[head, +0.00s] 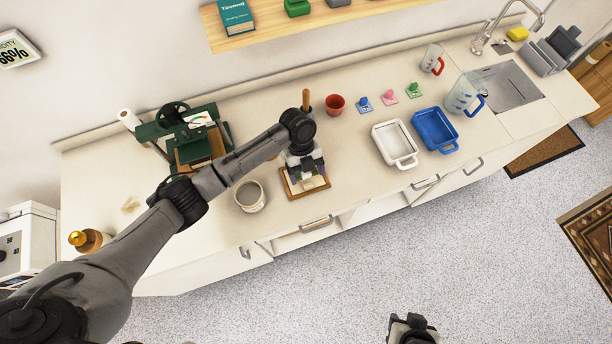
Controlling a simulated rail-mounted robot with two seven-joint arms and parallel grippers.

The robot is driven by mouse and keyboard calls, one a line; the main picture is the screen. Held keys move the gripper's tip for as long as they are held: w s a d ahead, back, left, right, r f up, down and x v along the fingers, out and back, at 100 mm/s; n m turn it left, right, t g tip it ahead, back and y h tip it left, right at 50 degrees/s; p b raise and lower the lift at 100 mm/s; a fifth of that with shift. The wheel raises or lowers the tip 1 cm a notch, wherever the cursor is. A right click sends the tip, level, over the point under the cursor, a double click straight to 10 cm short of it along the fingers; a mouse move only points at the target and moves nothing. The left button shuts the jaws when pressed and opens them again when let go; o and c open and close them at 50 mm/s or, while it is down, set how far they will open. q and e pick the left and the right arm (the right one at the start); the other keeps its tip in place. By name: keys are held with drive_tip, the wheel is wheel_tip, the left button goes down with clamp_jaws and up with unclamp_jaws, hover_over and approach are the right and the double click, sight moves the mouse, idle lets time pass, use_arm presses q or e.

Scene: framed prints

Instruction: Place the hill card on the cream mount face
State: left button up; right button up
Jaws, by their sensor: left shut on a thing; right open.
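A wooden frame (289,193) with a pale cream face (316,184) lies on the counter near its front edge. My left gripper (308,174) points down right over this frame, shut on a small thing. The fingers and wrist hide most of what is held; it appears to be the hill card, but its picture cannot be made out. I cannot tell whether it touches the cream face. My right gripper (412,326) is open and empty, low in the view over the floor, away from the counter.
A red cup (335,104), several small coloured pieces (388,97), a white tray (394,145) and a blue tray (435,130) stand to the right. A green press (190,135) stands behind left.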

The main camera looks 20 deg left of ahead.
sight(306, 182)
use_arm(q)
drive_tip(key=shift+f, duration=2)
drive_tip(key=shift+f, duration=0.2)
drive_tip(key=o, duration=0.9)
drive_tip(key=shift+r, duration=0.15)
drive_tip(key=v, duration=1.2)
